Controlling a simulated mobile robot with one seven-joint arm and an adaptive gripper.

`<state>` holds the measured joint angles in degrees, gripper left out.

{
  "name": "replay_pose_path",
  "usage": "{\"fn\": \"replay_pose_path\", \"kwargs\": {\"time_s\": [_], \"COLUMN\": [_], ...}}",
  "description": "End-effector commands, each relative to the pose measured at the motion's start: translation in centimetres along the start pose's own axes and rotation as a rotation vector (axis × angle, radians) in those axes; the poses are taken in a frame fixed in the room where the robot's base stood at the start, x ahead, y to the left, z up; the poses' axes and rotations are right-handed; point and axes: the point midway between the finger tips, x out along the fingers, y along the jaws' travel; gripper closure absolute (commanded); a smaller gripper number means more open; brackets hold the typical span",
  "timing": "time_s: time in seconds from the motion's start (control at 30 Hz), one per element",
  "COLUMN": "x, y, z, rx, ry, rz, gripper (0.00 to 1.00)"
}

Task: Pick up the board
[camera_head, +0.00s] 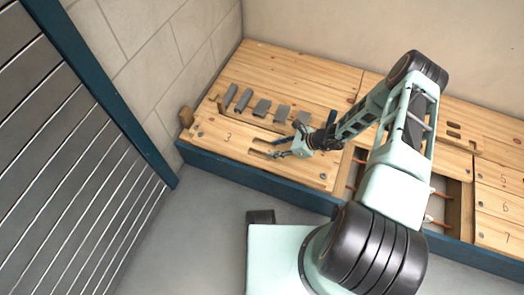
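The board (215,143) is a light wooden panel marked 3, with dark screw heads near its corners. It lies flat at the front left of the bench top, and two dark slots show near its middle. My gripper (275,149) is at these slots, over the right half of the board. Its two fingers look apart, one towards each slot, with the strip of wood between them. The fingertips are small and partly merge with the dark slots, so I cannot tell whether they touch or clasp the strip.
Several grey blocks (262,108) stand in a row behind the board. A small wooden block (186,116) is at the bench's left end. An open compartment (438,209) with copper pipes lies to the right. A slatted panel (75,165) stands at left; grey floor (195,240) is clear.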

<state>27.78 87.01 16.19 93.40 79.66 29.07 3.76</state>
Motion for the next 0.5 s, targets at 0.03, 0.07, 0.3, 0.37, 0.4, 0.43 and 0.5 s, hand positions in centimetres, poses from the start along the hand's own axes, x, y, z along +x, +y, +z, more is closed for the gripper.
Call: {"fn": "replay_pose_path", "kwargs": {"time_s": [0.03, 0.07, 0.3, 0.37, 0.4, 0.43, 0.5], "x": [0.4, 0.6, 3.5, 4.5, 5.0, 5.3, 5.6], "y": [0.0, 0.0, 0.1, 0.2, 0.1, 0.1, 0.0], "z": [-0.1, -0.1, 0.5, 0.5, 0.5, 0.5, 0.6], "rx": [0.0, 0.0, -0.002, -0.002, -0.002, -0.001, -0.001], "ry": [0.001, 0.001, 0.0, 0.001, 0.001, 0.002, 0.002], "rz": [-0.001, -0.001, 0.001, 0.001, 0.0, 0.0, -0.001], "gripper": [0.64, 0.64, 0.64, 0.64, 0.64, 0.64, 0.64]}}
